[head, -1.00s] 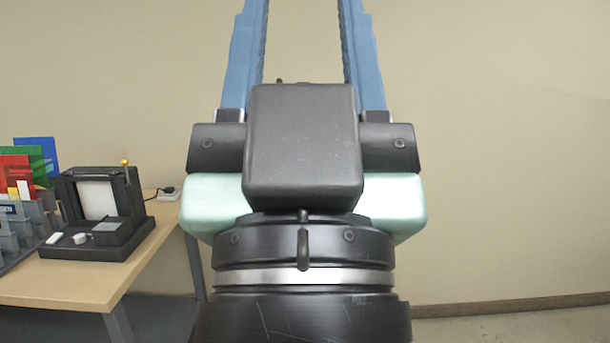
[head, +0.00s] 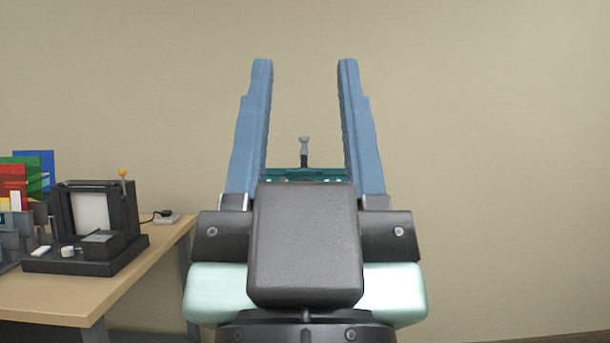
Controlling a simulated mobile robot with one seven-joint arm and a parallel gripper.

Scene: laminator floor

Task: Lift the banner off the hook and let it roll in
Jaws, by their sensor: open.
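My gripper (head: 305,66) points up and away in the middle of the head view. Its two blue fingers are wide apart with nothing between their tips. Beyond the gripper, low between the fingers, shows the top edge of a teal thing (head: 305,174), which may be the banner. A short dark upright piece with a grey knob (head: 304,146) stands at its middle; I cannot tell whether this is the hook. My gripper body hides everything below the teal edge. I cannot tell how far the fingers are from it.
A wooden table (head: 70,295) stands at the left. On it are a black device (head: 100,225) with a yellow-knobbed lever, a grey rack with coloured folders (head: 35,170), and a small socket block (head: 167,217). A plain beige wall (head: 500,130) fills the back. The right side looks clear.

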